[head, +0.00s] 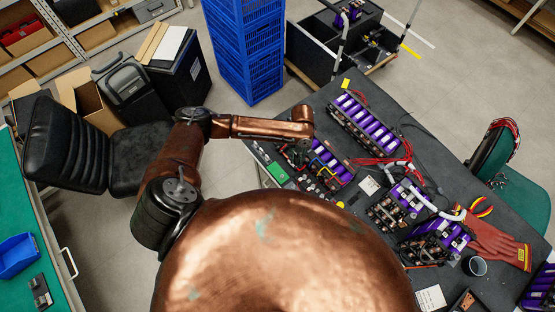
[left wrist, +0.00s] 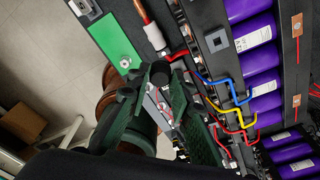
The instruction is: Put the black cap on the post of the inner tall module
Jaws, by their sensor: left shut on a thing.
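My left gripper (head: 294,152) is low over the left edge of the dark workbench, mostly under my copper wrist in the head view. In the left wrist view its dark green fingers (left wrist: 166,82) are close together, shut on a small dark piece (left wrist: 160,72), which looks like the black cap. The fingers are beside a module with purple cells (left wrist: 252,50) and red, blue and yellow wires. That module also shows in the head view (head: 332,166). I cannot tell which module is the inner tall one, and no bare post is clear. My right gripper is not in view.
A longer purple module (head: 365,122) stands at the back of the bench. More modules (head: 402,206) stand to the right, near red gloves (head: 492,240) and a cup (head: 475,266). A green board (left wrist: 118,42) lies close to my fingers. Blue crates (head: 243,50) stand behind.

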